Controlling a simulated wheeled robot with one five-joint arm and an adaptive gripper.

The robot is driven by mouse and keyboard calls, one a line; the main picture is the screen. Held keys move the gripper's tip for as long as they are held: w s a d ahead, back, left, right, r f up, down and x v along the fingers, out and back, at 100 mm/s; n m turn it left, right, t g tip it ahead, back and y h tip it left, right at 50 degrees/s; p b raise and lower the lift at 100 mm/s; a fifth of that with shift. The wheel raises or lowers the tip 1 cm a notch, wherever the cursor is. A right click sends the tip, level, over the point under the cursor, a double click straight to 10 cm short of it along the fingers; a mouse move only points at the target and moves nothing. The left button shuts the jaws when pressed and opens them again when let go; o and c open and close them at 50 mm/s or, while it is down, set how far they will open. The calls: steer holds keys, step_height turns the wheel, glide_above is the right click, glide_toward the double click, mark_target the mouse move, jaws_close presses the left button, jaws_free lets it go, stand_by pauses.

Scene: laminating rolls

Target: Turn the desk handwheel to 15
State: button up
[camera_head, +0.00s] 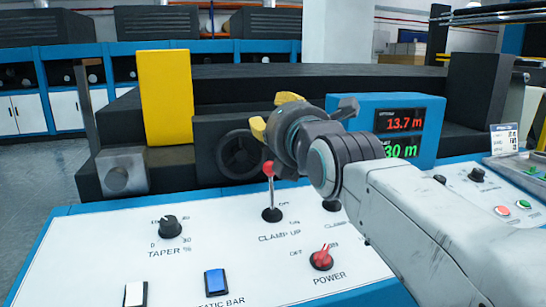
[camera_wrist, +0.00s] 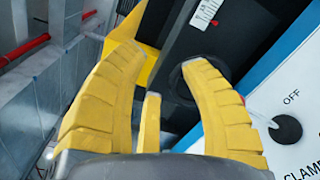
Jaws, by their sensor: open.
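The handwheel (camera_head: 241,152) is a dark round wheel on the front of a black housing, behind the white desk panel. No scale or number on it can be read. My gripper (camera_head: 272,113) has yellow fingers and is open and empty. In the head view it is up and to the right of the handwheel, with a finger overlapping the wheel's upper right in the picture. In the wrist view, my open gripper (camera_wrist: 160,62) points at the black housing. A dark round shape there, likely the handwheel (camera_wrist: 178,82), is partly hidden behind the right finger.
A red-knobbed lever (camera_head: 269,185) labelled CLAMP UP stands close below my gripper. The panel also holds a TAPER knob (camera_head: 169,227), a red POWER switch (camera_head: 322,258) and a blue button (camera_head: 216,282). A yellow block (camera_head: 165,95) rises left.

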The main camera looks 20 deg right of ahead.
mark_target(268, 152)
step_height(268, 152, down, 8)
steer(key=f+b, duration=0.1)
steer(key=b, duration=0.6)
steer(key=w, duration=0.2)
steer(key=w+r+b, duration=0.1)
steer(key=w, duration=0.1)
steer(key=shift+w+d, duration=0.1)
steer(key=shift+w, duration=0.25)
steer(key=shift+w+r, duration=0.15)
steer(key=shift+w, duration=1.3)
jaws_close()
